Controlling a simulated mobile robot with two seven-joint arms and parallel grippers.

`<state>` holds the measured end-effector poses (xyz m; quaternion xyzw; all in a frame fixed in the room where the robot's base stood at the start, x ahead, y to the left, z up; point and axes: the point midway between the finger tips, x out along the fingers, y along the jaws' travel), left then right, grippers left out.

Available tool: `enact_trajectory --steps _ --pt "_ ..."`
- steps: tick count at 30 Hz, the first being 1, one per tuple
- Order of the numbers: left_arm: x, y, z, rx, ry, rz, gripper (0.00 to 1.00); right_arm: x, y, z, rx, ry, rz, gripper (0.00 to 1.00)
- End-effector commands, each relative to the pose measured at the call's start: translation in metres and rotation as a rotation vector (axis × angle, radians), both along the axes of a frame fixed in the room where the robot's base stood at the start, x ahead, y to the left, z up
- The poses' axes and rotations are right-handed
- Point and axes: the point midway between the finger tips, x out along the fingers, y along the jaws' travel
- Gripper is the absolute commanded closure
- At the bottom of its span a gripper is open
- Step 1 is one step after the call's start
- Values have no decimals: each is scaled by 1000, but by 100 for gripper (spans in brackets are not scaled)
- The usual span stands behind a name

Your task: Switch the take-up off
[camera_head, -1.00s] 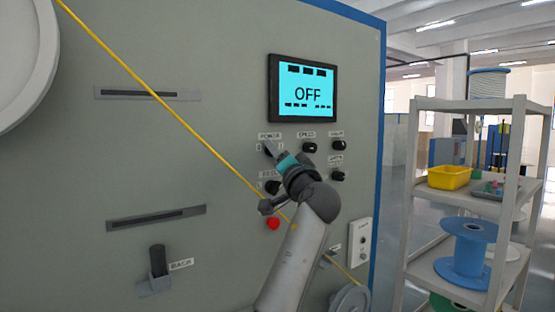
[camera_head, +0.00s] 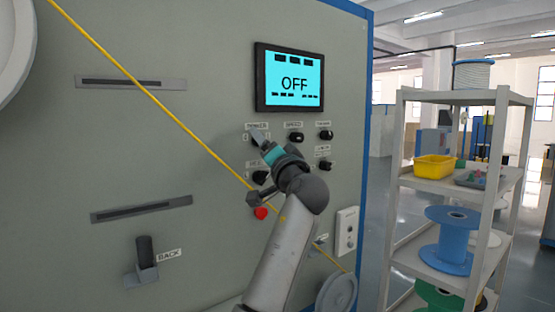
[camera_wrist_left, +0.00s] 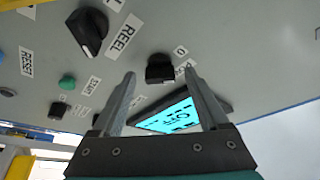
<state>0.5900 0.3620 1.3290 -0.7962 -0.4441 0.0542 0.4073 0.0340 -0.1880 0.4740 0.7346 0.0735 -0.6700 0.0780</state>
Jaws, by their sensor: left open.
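The take-up machine's grey panel (camera_head: 200,60) carries a cyan screen (camera_head: 292,78) that reads OFF. The screen also shows in the left wrist view (camera_wrist_left: 172,116). Below it is the power knob, mostly hidden behind my gripper in the head view. In the left wrist view the black power knob (camera_wrist_left: 160,68) has a 0 label beside it and lies between my fingertips in the picture. My left gripper (camera_head: 257,136) is open at this knob; its fingers also show in the left wrist view (camera_wrist_left: 160,78). I cannot tell whether they touch it. My right gripper is not in view.
The reel knob (camera_wrist_left: 88,28) and a green start button (camera_wrist_left: 68,82) are close by. A red button (camera_head: 261,213) sits below my wrist. A yellow cable (camera_head: 150,95) crosses diagonally before the panel. A shelf (camera_head: 440,185) with spools stands at the right.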

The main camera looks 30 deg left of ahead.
Motion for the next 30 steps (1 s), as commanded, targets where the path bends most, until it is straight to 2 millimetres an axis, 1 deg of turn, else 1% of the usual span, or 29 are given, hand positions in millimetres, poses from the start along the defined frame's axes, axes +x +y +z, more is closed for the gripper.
enact_trajectory --steps 5,8,15,18,21,24,30 --pt "-15 -21 -9 -2 0 -5 22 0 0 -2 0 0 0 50" --pt "-28 -36 -14 -4 -1 -4 22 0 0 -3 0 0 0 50" --pt "-61 -77 -30 -6 0 -5 22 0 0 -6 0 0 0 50" --pt "-72 -91 -35 -5 2 -4 22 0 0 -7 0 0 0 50" --pt "-79 -101 -38 -3 1 -3 22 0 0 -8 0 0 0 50" --pt "-85 -106 -40 -4 1 -1 22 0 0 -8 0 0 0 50" --pt "-87 -109 -41 -3 0 0 22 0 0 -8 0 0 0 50"
